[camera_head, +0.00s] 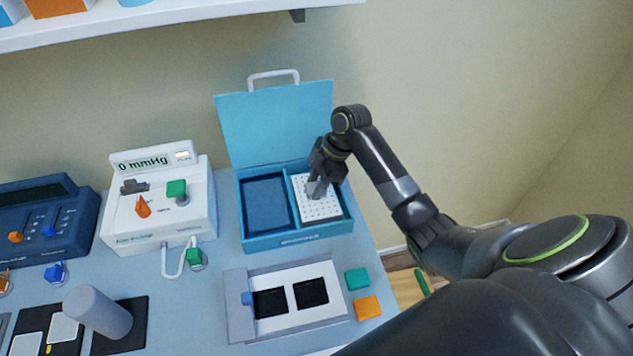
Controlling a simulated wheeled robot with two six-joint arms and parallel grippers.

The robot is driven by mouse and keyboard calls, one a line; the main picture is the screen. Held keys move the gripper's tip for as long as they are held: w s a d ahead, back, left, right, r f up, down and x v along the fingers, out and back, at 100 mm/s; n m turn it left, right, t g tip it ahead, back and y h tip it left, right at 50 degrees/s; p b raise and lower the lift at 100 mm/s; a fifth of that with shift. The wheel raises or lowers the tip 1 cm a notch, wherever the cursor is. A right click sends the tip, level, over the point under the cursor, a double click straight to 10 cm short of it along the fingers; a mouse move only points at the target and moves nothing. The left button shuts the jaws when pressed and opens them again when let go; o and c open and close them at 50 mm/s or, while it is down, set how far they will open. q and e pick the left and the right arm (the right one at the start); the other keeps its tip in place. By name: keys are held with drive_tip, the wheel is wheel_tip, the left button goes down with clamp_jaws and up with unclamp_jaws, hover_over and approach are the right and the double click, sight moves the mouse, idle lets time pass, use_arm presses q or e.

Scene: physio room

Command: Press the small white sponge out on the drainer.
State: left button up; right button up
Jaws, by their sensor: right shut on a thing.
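The drainer (326,210) is a white plate with rows of small holes in the right compartment of an open blue case (292,243). My right gripper (316,188) points down over the drainer and is shut on a small pale grey-white piece, seemingly the small white sponge (313,190). The fingers hide much of it. It is low at the plate, but I cannot tell whether it touches or is squeezed flat. The case's left compartment (266,205) is dark blue inside. My left gripper is out of view.
The case's raised lid (275,122) stands behind. A white gauge unit (158,215) is to the left. A grey-white panel with black pads (290,325) lies in front, beside green (357,279) and orange (368,307) blocks. A grey cylinder (98,312) stands front left.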

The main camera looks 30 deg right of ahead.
drive_tip(key=shift+f, duration=0.4)
idle(0.7)
wheel_tip(320, 180, up, 7)
drive_tip(key=p, duration=0.7)
drive_tip(key=shift+r, duration=0.1)
idle(0.4)
